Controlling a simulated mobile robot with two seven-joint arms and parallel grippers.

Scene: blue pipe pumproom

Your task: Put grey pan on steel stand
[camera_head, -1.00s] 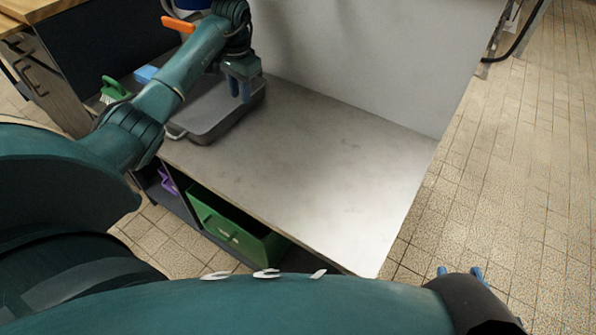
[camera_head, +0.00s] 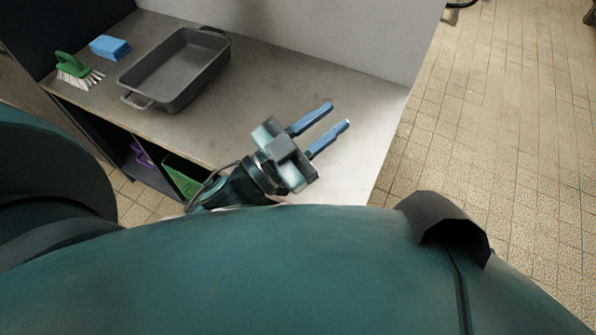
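The grey pan (camera_head: 178,72) is a rectangular, deep-sided metal pan with a handle at each end. It sits upright on the left part of the grey worktop (camera_head: 262,75) and looks empty. My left gripper (camera_head: 338,114) is over the right part of the worktop, to the right of the pan and clear of it. Its two blue fingers are apart with nothing between them. My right gripper is out of view. I cannot make out a separate steel stand in this view.
A blue sponge (camera_head: 110,47) and a green-handled brush (camera_head: 77,69) lie left of the pan. A green crate (camera_head: 182,178) and a purple item (camera_head: 142,155) are on the shelf below. A pale panel (camera_head: 330,30) rises behind the worktop. Tiled floor lies open at right.

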